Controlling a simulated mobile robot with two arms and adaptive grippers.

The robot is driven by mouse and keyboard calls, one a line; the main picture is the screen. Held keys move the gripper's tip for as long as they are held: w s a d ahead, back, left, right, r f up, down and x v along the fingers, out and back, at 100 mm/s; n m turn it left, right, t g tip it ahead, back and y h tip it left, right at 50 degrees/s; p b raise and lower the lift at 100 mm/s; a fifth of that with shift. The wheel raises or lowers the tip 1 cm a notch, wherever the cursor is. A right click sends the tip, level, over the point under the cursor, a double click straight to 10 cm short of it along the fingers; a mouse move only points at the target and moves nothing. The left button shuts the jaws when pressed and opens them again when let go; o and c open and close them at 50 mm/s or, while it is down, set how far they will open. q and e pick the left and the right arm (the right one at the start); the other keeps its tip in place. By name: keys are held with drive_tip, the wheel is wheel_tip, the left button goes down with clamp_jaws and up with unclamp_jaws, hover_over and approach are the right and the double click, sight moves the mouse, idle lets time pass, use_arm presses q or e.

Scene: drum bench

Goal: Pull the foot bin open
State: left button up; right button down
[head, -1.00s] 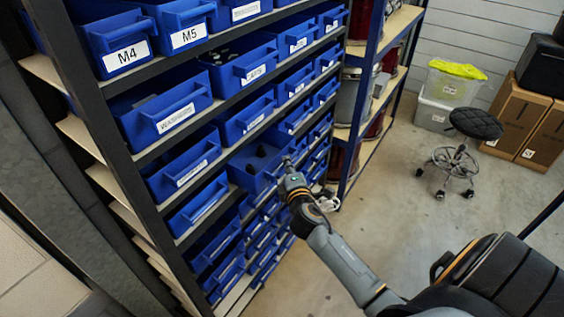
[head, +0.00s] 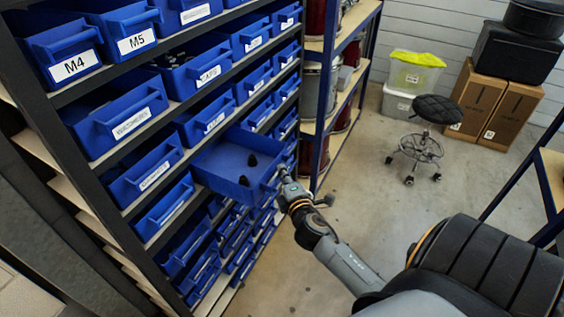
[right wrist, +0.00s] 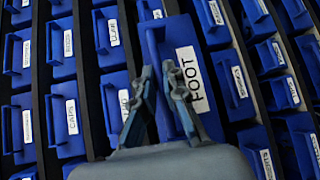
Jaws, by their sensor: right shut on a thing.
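The foot bin (head: 222,164) is a blue bin standing out from the rack, with a few small black pieces inside. Its label reading FOOT shows in the right wrist view (right wrist: 192,80), partly covered by a finger. My right gripper (head: 283,176) is at the front of this bin, shut on its handle. In the right wrist view my right gripper's two fingers (right wrist: 158,72) come together at the handle, and the exact contact is hidden. My left gripper is not in view.
The dark-framed rack (head: 115,157) holds rows of other blue bins, including M4 (head: 70,66) and M5 (head: 135,42). A blue-post shelf (head: 327,75) stands beside it. A black stool (head: 437,110) is on the floor, with open concrete between.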

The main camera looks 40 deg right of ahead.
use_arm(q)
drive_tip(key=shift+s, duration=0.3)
use_arm(e)
drive_tip(key=c, duration=1.4)
unclamp_jaws()
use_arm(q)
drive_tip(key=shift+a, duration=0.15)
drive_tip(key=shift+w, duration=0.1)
use_arm(e)
drive_tip(key=v, duration=1.2)
drive_tip(key=shift+f, duration=0.1)
drive_tip(key=shift+f, duration=0.1)
